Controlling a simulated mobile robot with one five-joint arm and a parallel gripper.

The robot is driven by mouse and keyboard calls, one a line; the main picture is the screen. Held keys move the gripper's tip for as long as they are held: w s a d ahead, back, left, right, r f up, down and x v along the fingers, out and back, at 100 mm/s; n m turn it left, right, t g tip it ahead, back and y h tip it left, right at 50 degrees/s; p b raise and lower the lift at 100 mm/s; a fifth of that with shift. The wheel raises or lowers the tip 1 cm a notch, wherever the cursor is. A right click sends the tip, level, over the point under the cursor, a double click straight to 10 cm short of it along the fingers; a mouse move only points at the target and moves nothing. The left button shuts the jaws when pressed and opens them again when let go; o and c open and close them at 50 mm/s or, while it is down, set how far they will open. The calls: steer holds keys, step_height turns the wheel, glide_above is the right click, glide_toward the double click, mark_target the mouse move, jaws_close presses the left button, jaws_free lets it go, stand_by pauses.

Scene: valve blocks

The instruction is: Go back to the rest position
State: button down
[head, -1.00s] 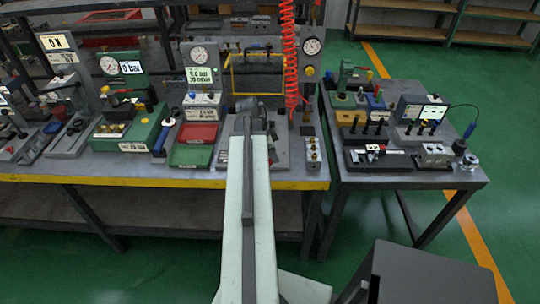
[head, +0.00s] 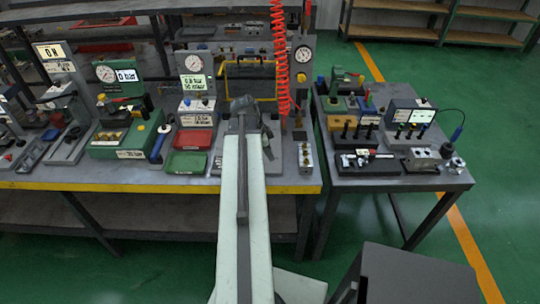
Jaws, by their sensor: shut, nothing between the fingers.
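My gripper (head: 243,106) is at the far end of my pale arm, which reaches forward from the bottom middle of the head view over the long bench (head: 90,186). The gripper looks small and dark, with its fingers shut and nothing seen between them. It is in front of a yellow-edged frame (head: 226,80), and my arm hides part of the bench below it. I cannot tell its exact height above the bench.
A red tray (head: 194,141) and a green tray (head: 187,162) lie left of my arm. A coiled red hose (head: 280,60) hangs close on the right. Gauge stations stand along the bench. A second table (head: 400,182) with valve blocks stands right, across a narrow gap.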

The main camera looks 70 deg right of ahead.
steer(key=p+v, duration=0.3)
steer(key=v, duration=0.3)
steer(key=shift+s+p, duration=0.1)
steer(key=shift+p, duration=0.25)
